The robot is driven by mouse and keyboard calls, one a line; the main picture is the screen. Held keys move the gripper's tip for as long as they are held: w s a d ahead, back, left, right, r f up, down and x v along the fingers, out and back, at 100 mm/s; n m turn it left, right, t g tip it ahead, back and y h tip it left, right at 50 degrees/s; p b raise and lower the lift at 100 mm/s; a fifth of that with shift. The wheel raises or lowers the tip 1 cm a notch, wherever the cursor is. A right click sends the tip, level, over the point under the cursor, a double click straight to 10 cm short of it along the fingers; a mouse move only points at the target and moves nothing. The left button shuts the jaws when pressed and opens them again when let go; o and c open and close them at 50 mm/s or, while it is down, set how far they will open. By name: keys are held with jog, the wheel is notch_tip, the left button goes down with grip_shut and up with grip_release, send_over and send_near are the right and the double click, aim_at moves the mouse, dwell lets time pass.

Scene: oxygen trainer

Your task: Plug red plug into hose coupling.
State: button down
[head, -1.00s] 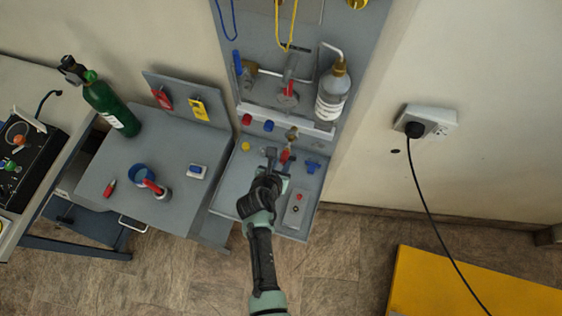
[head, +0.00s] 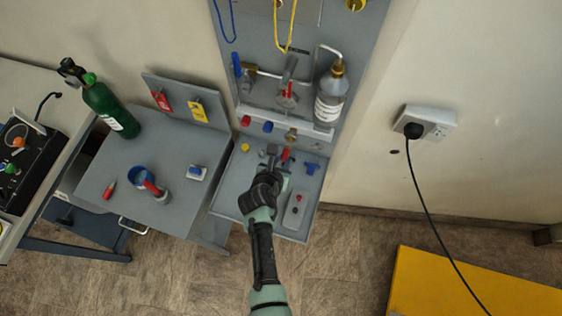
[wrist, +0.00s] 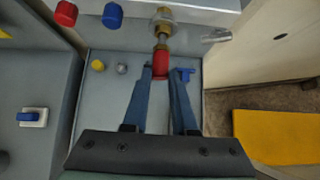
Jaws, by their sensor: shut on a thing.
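My gripper (wrist: 160,72) is shut on the red plug (wrist: 160,64), whose red body sits between the fingertips. In the head view, the red plug (head: 286,155) shows by the fingertips of my gripper (head: 279,154). The brass hose coupling (wrist: 162,22) is straight ahead of the plug, on the panel's front edge, and shows in the head view too (head: 291,134). A narrow metal stem lies between the red body and the brass. I cannot tell whether the stem is inside the coupling.
Red (wrist: 66,13) and blue (wrist: 113,15) knobs are left of the coupling. A blue T-shaped piece (wrist: 185,74) lies close to the right finger. A yellow knob (wrist: 97,65) is at left on the tray (head: 232,187). A grey box (head: 296,209) sits at the tray's right.

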jog(key=shift+w+d, duration=0.3)
jog(key=shift+w, duration=0.6)
jog(key=c, duration=0.6)
grip_release()
jog(key=v, duration=1.3)
